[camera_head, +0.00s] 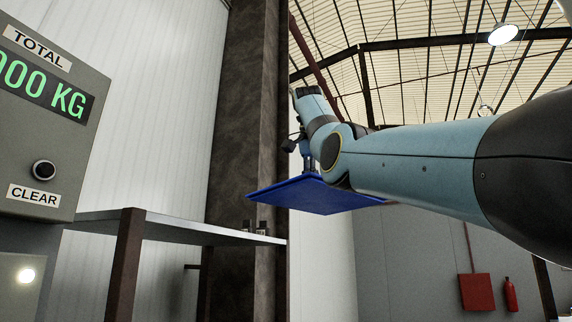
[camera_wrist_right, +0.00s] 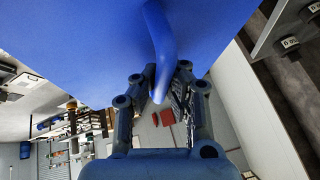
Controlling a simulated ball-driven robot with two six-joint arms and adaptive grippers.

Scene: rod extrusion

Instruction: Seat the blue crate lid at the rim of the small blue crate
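The blue crate lid (camera_head: 318,195) hangs in the air near the middle of the head view, seen from below and slightly tilted. My right gripper (camera_head: 309,166) is above it, partly hidden by my right arm. In the right wrist view the lid (camera_wrist_right: 80,40) fills the top, and its curved blue handle (camera_wrist_right: 162,50) runs between the two fingers of my right gripper (camera_wrist_right: 166,72). The fingers are closed around the handle. The small blue crate cannot be made out in either view. My left gripper is not in view.
A grey scale display (camera_head: 40,110) stands at the left. A metal shelf (camera_head: 185,228) with brown posts lies below and left of the lid, with small items at its right end. A dark column (camera_head: 245,110) rises behind. A red box (camera_head: 476,291) and extinguisher (camera_head: 510,295) are far right.

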